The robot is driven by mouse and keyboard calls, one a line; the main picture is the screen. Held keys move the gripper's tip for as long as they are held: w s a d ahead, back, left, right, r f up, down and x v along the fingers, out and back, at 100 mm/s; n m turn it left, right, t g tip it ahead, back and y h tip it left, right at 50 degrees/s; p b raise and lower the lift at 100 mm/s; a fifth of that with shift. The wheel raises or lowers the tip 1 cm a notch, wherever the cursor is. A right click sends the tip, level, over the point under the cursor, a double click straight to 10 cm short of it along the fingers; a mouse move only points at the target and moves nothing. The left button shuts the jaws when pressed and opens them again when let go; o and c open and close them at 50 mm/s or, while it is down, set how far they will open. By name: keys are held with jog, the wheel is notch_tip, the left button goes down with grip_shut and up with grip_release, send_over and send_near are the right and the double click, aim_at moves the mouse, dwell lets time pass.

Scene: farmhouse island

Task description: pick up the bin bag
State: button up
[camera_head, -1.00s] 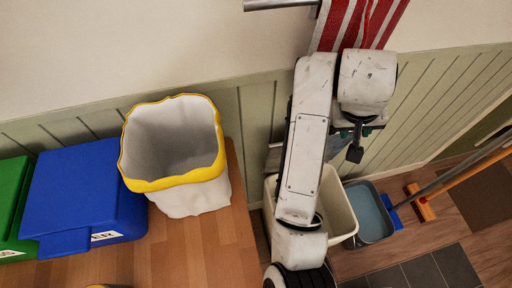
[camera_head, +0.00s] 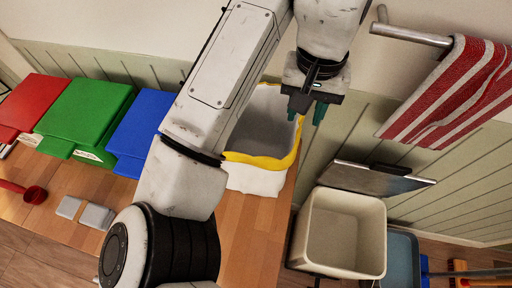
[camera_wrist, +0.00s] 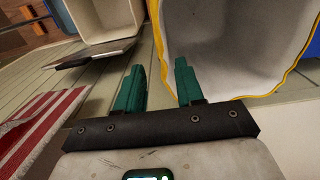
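The bin bag (camera_head: 262,155) is a white, open-topped bag with a yellow rim, standing upright on the wooden counter. My arm hides its left part in the head view. My gripper (camera_head: 306,114) is open and empty, with green fingers pointing down by the bag's right rim. In the wrist view, the bag (camera_wrist: 225,45) fills the upper right, and its yellow rim runs up between the two fingers of my gripper (camera_wrist: 158,75). I cannot tell whether either finger touches the bag.
Blue (camera_head: 143,125), green (camera_head: 88,112) and red (camera_head: 34,100) lidded bins stand left of the bag. A cream bin (camera_head: 340,232) stands right of the counter (camera_head: 255,235), below a grey panel (camera_head: 372,180). A striped towel (camera_head: 455,90) hangs from a rail (camera_head: 410,34).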

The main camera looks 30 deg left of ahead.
aim_at(299, 133)
jog(key=shift+s+f, duration=0.1)
jog(key=shift+f, duration=3.55)
grip_shut()
